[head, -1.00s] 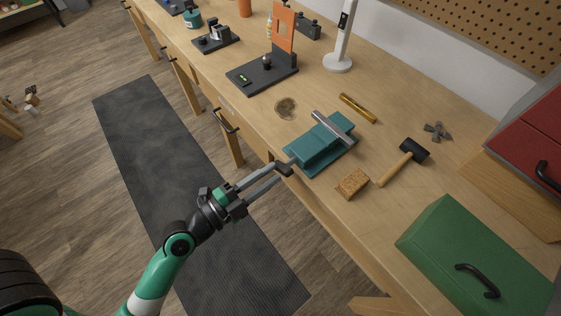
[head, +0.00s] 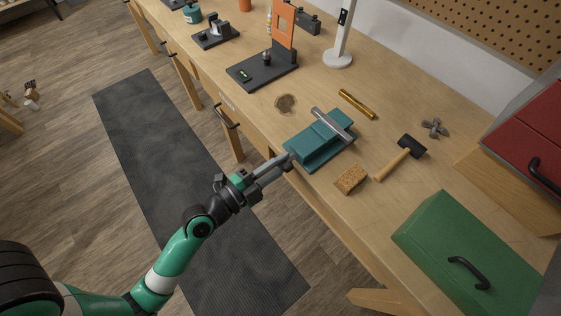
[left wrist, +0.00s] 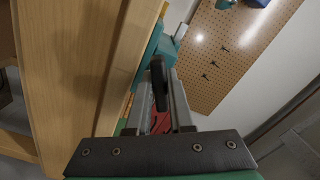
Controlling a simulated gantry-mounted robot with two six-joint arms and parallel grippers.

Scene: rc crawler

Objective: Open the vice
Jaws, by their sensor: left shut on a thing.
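The teal vice (head: 312,146) sits at the front edge of the wooden bench, with a grey metal bar (head: 331,125) lying across its top. In the head view my left gripper (head: 284,161) is at the vice's front end, just off the bench edge. It is shut on the dark vice handle (left wrist: 160,82), which shows between the grey fingers in the left wrist view. Part of the teal vice (left wrist: 158,48) shows beyond the fingertips there. The gap between the vice jaws is hard to make out under the bar. My right gripper is not in view.
A cork block (head: 350,179), a mallet (head: 402,158) and a brass rod (head: 357,104) lie near the vice. A green toolbox (head: 462,250) stands to the right. The floor in front of the bench, with a dark mat (head: 170,170), is clear.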

